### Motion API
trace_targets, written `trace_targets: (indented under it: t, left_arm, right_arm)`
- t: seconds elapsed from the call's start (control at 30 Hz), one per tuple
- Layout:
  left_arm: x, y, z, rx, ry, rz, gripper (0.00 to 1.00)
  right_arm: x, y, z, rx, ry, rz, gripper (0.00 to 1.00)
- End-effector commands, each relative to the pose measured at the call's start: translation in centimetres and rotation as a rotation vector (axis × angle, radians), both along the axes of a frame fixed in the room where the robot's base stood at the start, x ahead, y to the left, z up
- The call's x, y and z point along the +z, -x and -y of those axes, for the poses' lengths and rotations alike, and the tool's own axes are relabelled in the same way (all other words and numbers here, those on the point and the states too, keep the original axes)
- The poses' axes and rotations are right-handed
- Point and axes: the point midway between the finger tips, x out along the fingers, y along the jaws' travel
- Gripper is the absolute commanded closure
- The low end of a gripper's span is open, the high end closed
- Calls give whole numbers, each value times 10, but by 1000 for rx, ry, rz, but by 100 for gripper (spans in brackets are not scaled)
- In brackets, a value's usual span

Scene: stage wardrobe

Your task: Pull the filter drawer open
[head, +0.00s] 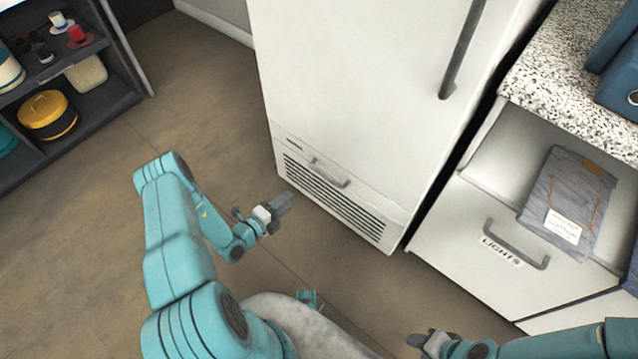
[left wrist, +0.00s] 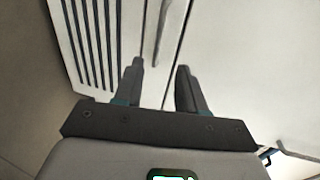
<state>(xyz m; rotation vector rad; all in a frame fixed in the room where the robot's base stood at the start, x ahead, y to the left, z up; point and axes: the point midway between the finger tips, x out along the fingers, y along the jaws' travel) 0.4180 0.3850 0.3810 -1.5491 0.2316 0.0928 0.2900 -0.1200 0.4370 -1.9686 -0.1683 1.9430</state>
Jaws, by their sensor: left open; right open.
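The filter drawer (head: 335,205) is the low white panel with dark vent slats at the foot of a tall white cabinet. It looks flush with the cabinet front. Its small grey bar handle (head: 330,172) sits above the slats. My left gripper (head: 285,201) is open and empty, to the left of the handle and apart from it. In the left wrist view, my left gripper's fingers (left wrist: 160,70) point at the panel, with the slats (left wrist: 92,40) at left and the handle (left wrist: 162,32) beyond the fingertips. My right gripper (head: 418,340) is open and empty at the bottom.
The tall cabinet door (head: 350,80) has a long dark handle (head: 462,50). To its right, a drawer labelled LIGHTS (head: 465,240) stands open with folded jeans (head: 568,200), under a speckled counter (head: 570,75). A dark shelf (head: 95,110) stands at upper left. The floor (head: 200,95) between is clear.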

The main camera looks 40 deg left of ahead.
Motion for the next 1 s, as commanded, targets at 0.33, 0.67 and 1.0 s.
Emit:
trace_targets:
  t: [0.33,0.67,1.0]
  left_arm:
    - [-16,-61,9,13,2,6,60]
    - [-30,-133,15,10,3,6,60]
    - [-32,-158,14,10,4,3,60]
  right_arm:
    - [-18,0,0,0,0,0,57]
    - [-38,0,0,0,0,0,57]
    - [-44,0,0,0,0,0,57]
